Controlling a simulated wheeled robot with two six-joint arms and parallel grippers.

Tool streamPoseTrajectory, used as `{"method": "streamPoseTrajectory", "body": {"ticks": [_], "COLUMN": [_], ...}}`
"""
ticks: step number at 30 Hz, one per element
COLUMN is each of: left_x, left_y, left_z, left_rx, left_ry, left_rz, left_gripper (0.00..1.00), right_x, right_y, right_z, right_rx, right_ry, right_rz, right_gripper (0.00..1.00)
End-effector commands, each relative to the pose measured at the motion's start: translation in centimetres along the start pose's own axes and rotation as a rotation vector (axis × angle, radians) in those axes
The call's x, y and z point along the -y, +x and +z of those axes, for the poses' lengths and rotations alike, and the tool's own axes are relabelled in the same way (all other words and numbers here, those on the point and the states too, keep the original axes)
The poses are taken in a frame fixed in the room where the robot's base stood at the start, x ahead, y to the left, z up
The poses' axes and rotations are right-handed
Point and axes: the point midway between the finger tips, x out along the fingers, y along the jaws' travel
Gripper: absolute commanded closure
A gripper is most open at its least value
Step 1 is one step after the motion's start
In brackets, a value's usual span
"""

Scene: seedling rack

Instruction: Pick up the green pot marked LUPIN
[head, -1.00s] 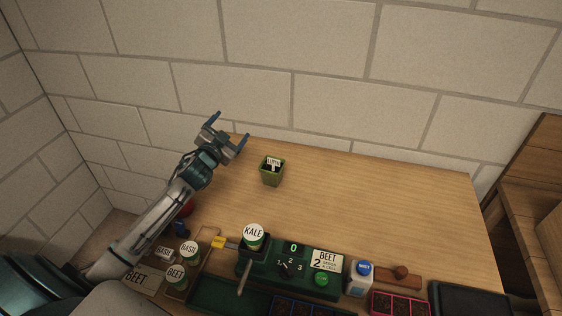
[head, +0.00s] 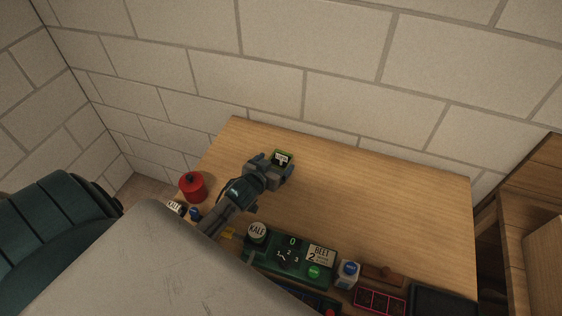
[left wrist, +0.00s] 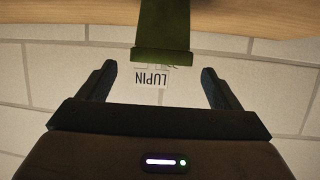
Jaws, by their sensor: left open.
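The green pot (head: 290,157) with a white LUPIN label stands on the table toward the back, partly hidden by my left gripper (head: 277,170). My left gripper is right at the pot, on its near left side. In the left wrist view, the green pot (left wrist: 163,30) and its LUPIN label (left wrist: 150,78) appear upside down. The label lies between the two open fingers (left wrist: 158,88), with a gap on both sides. Whether a finger touches the pot in the head view is hidden. My right gripper is in neither view.
A red container (head: 193,187) stands at the table's left edge. The table right of the pot is clear.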

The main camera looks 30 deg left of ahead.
Motion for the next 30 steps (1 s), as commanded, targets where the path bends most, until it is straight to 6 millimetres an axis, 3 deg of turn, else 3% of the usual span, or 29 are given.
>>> {"method": "streamPoseTrajectory", "body": {"ticks": [21,30], "left_x": [0.1,0.1], "left_y": [6.5,6.9], "left_z": [0.6,0.8], "left_rx": [-0.001,0.000], "left_ry": [0.000,0.001], "left_rz": [0.000,0.000], "left_gripper": [0.15,0.15], "right_x": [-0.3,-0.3], "right_y": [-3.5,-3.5], "right_z": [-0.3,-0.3], "right_rx": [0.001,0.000], "right_ry": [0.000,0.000], "right_rz": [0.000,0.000], "right_gripper": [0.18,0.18]}}
